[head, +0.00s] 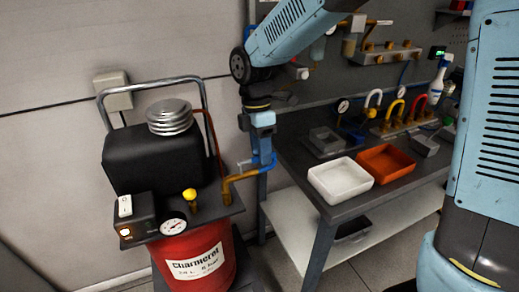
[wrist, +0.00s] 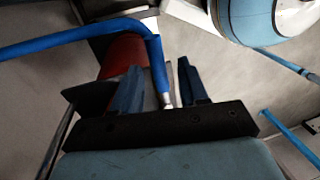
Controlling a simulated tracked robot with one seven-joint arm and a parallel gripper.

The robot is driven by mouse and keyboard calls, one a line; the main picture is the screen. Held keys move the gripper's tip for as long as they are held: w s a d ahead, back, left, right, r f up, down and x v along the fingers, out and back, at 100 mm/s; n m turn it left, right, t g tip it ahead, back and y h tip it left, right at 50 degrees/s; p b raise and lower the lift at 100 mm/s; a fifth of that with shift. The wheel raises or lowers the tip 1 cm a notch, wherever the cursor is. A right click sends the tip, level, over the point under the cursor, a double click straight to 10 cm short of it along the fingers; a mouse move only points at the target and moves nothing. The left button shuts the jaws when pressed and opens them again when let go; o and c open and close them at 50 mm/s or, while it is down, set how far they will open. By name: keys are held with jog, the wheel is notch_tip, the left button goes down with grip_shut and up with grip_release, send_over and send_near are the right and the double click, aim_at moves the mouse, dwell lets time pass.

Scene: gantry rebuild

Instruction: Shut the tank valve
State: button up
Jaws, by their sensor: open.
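The red tank (head: 195,255) stands at the left in the head view, and part of it shows in the wrist view (wrist: 124,54). A brass pipe (head: 238,180) leaves its top on the right and meets blue parts by my gripper. I cannot clearly tell the valve's handle from the blue parts there. A yellow knob (head: 189,194) stands on the tank's top plate. My gripper (head: 265,150) is open and points down at the pipe's end. In the wrist view, a blue hose (wrist: 158,65) with a silver fitting (wrist: 168,98) appears between my fingers; contact is unclear.
A pressure gauge (head: 173,226), a switch box (head: 126,206) and a black motor cover (head: 150,160) sit on the tank. A metal handle (head: 152,82) rises behind. The workbench (head: 338,207) to the right holds a white tray (head: 341,194) and an orange tray (head: 386,178).

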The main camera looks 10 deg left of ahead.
jog(key=shift+f, duration=0.1)
grip_shut()
dwell(0.4)
